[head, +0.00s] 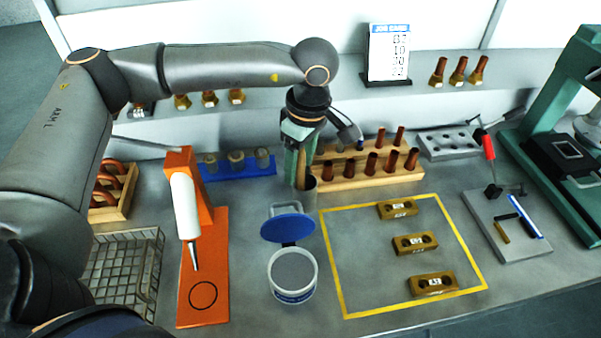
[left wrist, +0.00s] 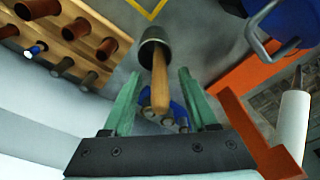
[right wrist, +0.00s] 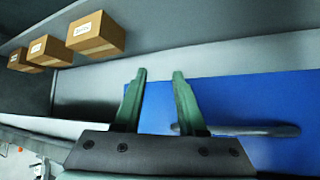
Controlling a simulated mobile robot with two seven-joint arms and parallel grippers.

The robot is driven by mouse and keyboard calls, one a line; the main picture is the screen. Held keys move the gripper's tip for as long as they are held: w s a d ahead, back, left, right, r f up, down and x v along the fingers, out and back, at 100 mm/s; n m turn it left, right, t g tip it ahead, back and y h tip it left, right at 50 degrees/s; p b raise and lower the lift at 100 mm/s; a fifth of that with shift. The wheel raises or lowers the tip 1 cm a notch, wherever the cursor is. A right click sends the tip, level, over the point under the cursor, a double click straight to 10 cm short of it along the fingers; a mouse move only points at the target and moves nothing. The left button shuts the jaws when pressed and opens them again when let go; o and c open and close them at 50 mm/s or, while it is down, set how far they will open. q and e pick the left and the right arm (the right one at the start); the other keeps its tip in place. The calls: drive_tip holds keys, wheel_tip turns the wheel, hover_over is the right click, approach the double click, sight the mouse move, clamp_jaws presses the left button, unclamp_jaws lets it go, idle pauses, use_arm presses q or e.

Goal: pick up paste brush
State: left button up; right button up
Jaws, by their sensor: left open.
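The paste brush's wooden handle (left wrist: 160,82) sticks out of a small dark grey cup (left wrist: 155,45) in the left wrist view. The cup also shows in the head view (head: 307,192), just below my left gripper. The brush head is hidden inside the cup. My left gripper (head: 298,178) points down at the cup. In the left wrist view its green fingers (left wrist: 160,74) are apart, with the handle between them. I cannot tell whether either finger touches the handle. My right gripper (right wrist: 160,74) is open and empty, away from the bench.
A wooden rack (head: 365,182) of copper tubes stands close beside the cup. A blue rack (head: 237,172) and an orange stand (head: 203,262) are to the left. A paste tub (head: 293,290) with a blue lid (head: 288,228) is in front. Brass blocks lie inside a yellow outline (head: 345,285).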

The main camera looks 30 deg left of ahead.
use_arm(q)
drive_tip(key=shift+f, duration=0.55)
clamp_jaws()
